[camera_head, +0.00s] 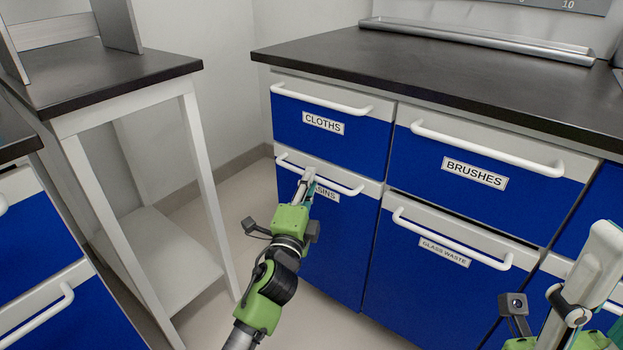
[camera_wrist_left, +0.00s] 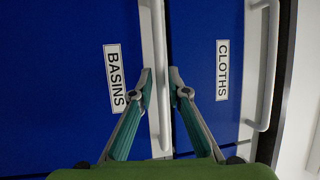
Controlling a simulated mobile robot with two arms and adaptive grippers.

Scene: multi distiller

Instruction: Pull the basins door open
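The basins door (camera_head: 335,245) is a blue panel with a white top strip, under the cloths drawer. It looks shut, flush with the cabinet front. Its white bar handle (camera_head: 345,187) also shows in the left wrist view (camera_wrist_left: 158,35), running between my fingertips. My left gripper (camera_head: 306,180) is at the handle's left part and partly covers the BASINS label (camera_head: 328,193).
The cloths drawer (camera_head: 320,129) is right above, the brushes drawer (camera_head: 480,196) and glass waste door (camera_head: 420,280) to the right. A white-legged table (camera_head: 135,80) with a lower shelf stands left. Some floor (camera_head: 255,225) shows between table and cabinet.

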